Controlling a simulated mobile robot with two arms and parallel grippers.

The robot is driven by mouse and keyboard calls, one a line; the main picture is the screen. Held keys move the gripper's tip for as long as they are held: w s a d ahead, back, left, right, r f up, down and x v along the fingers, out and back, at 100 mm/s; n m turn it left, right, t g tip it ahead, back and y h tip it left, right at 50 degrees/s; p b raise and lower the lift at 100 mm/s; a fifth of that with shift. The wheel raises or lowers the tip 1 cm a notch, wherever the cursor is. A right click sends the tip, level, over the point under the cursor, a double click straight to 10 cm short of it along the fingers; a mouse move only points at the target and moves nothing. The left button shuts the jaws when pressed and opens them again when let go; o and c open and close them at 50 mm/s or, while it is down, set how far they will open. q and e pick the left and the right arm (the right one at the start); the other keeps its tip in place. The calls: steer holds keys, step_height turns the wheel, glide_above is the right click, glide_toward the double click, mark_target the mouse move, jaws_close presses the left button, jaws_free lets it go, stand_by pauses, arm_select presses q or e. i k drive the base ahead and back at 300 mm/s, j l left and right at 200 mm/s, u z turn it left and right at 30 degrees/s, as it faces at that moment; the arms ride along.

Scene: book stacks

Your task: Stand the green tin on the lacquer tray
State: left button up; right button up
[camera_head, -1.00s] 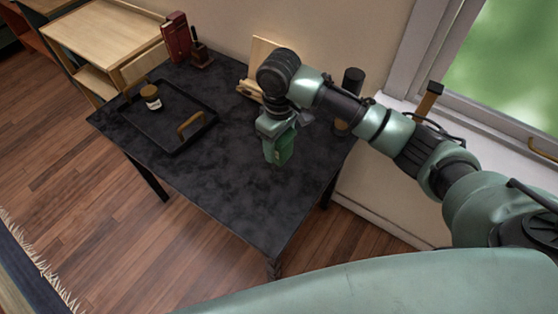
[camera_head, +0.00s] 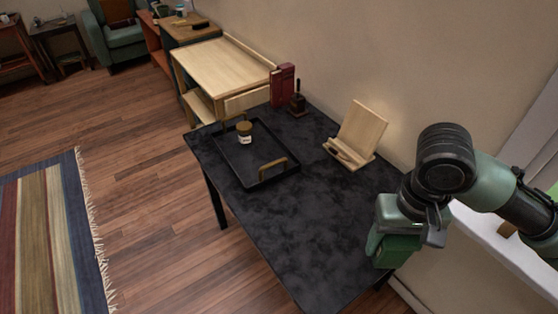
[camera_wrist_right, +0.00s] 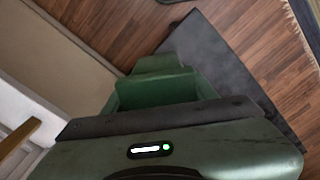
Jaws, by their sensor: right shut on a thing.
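The green tin (camera_head: 396,252) is in my right gripper (camera_head: 385,240), over the near right edge of the dark table (camera_head: 290,220). The right gripper is shut on it. In the right wrist view the tin (camera_wrist_right: 158,88) shows as a green box between the fingers, partly hidden by the gripper body. The black lacquer tray (camera_head: 232,162) with two brass-coloured handles lies at the far left of the table, well away from the tin. A small jar with a brown lid (camera_head: 244,134) stands on the tray. My left gripper is not in view.
A wooden stand (camera_head: 358,132) is at the table's back edge. Red books (camera_head: 283,86) and a small dark item (camera_head: 297,102) stand at the far corner. The table's middle and the tray's near part are clear.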

mark_target(260, 162)
steer(key=j, duration=0.7)
steer(key=i+j, duration=0.1)
steer(key=j, duration=0.6)
steer(key=i+j, duration=0.15)
steer(key=i, duration=0.25)
steer(key=i+j, duration=0.1)
steer(key=i, duration=0.25)
steer(key=i+l, duration=0.4)
